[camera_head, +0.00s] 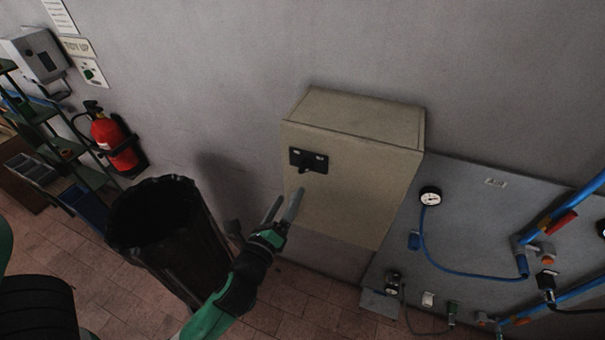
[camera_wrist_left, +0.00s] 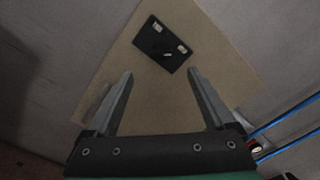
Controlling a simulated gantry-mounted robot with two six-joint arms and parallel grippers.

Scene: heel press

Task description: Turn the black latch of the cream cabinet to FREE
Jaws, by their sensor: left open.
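The cream cabinet (camera_head: 345,195) hangs on the grey wall in the middle of the head view. Its black latch (camera_head: 308,160) sits at the upper left of the front face, a dark plate with two small light labels and a knob. In the left wrist view the latch (camera_wrist_left: 162,45) lies beyond the fingertips, near the top centre. The label words are too small to read. My left gripper (camera_head: 285,207) is open and empty, below and to the left of the latch and apart from it. Its two fingers (camera_wrist_left: 160,75) point toward the cabinet front. My right gripper is not seen.
A black bin (camera_head: 165,240) stands on the tiled floor left of my left arm. A grey panel (camera_head: 465,225) with a gauge (camera_head: 430,197) and blue hoses is right of the cabinet. A red fire extinguisher (camera_head: 112,140) and shelves are at far left.

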